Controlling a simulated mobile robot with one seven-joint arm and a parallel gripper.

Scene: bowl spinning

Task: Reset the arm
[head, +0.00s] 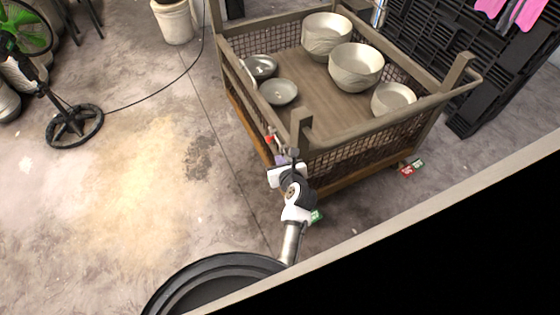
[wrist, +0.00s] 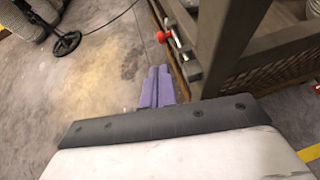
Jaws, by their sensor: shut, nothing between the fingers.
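My gripper (wrist: 157,86) shows in the wrist view as two purple fingers side by side, pressed together with nothing between them. It points down over the bare floor, close beside the crate's corner post. In the head view my gripper (head: 281,160) is partly hidden by my own wrist, at the near corner of the crate (head: 352,131). My arm reaches up to it from the bottom of the picture. I cannot tell whether the gripper touches the crate.
The wooden and mesh crate holds several bowls: large pale ones (head: 356,67) and two small grey ones (head: 279,92). A red knob (wrist: 162,37) sits by its corner post. A green fan (head: 70,120) stands at left. The floor between is clear. Black pallets (head: 450,60) stand at right.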

